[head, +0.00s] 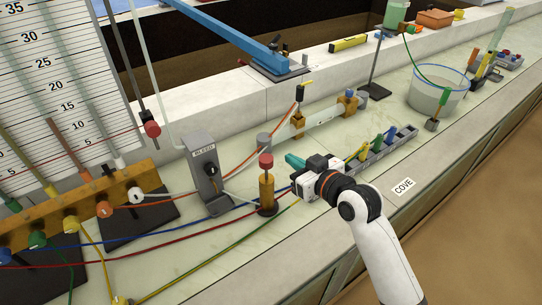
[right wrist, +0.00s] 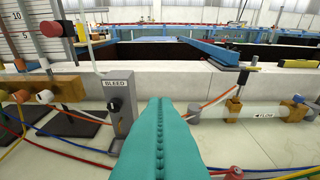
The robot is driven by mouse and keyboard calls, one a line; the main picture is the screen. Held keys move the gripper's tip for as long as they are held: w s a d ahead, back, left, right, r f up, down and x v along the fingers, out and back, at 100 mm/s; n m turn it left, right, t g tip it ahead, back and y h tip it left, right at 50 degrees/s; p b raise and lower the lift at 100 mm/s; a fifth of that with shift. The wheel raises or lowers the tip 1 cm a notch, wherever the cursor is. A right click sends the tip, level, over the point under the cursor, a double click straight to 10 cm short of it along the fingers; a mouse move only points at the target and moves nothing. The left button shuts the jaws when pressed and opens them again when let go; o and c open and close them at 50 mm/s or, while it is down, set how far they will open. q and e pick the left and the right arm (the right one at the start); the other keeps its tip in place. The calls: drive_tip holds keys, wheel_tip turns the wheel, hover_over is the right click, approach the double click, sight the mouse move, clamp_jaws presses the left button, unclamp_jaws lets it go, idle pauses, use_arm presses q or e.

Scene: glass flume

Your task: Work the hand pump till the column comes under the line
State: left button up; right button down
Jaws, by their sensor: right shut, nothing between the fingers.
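The hand pump is a brass cylinder (head: 267,188) with a red knob (head: 266,160) on a short stem, standing on the bench. My right gripper (head: 294,160) has its teal fingers shut and empty, just right of the knob and apart from it. In the right wrist view the shut fingers (right wrist: 160,105) point toward the back wall. A red piece (right wrist: 235,173) shows at that view's lower edge; I cannot tell if it is the knob. The scale board (head: 50,85) at left carries tilted tubes with coloured columns and a thin red line (head: 112,138). Exact levels are hard to read.
The grey BLEED box (head: 205,172) stands left of the pump. Coloured hoses (head: 170,232) cross the bench. A clear tube on brass clamps (head: 322,114), a grey tray of clips (head: 385,148) and a water basin (head: 437,95) lie to the right.

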drive_tip(key=shift+w+f, duration=0.1)
drive_tip(key=p, duration=0.2)
hover_over(266, 161)
drive_tip(key=s+d, duration=0.1)
drive_tip(key=d, duration=0.1)
wheel_tip(266, 161, down, 2)
drive_tip(key=f, duration=0.4)
drive_tip(key=shift+a+f+p, duration=0.25)
drive_tip(key=shift+a+p, duration=0.05)
drive_tip(key=shift+p, duration=0.1)
wheel_tip(266, 161, down, 5)
drive_tip(key=b, duration=0.4)
drive_tip(key=shift+f+b, duration=0.1)
drive_tip(key=shift+b, duration=0.2)
